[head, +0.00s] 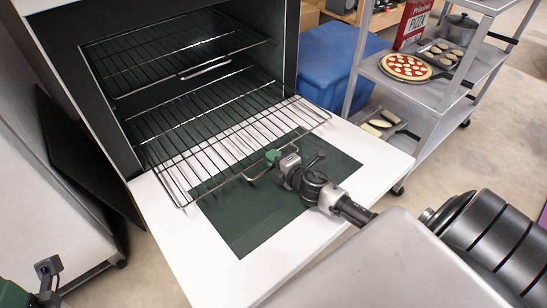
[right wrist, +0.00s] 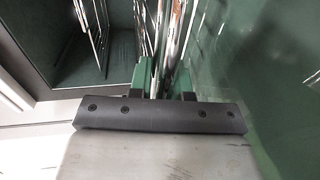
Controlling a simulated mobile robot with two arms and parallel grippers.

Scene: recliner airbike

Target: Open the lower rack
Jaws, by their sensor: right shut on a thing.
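The lower rack (head: 283,104) is a dark wire grid. It is slid far out of the oven (head: 115,110) and extends over the lowered oven door (head: 205,258). My right gripper (head: 272,158) is shut on the wire handle at the rack's front edge. In the right wrist view, the green fingers of my right gripper (right wrist: 163,82) are on either side of the rack wires (right wrist: 160,40). Part of what looks like my left gripper (head: 46,270) shows at the bottom left corner, cut off, with its fingers unclear.
The upper rack (head: 170,62) sits inside the oven. A metal cart (head: 470,70) on the right holds a pizza (head: 405,67), pans and a pot. A blue bin (head: 330,65) stands behind the door. A grey cabinet (head: 40,190) is on the left.

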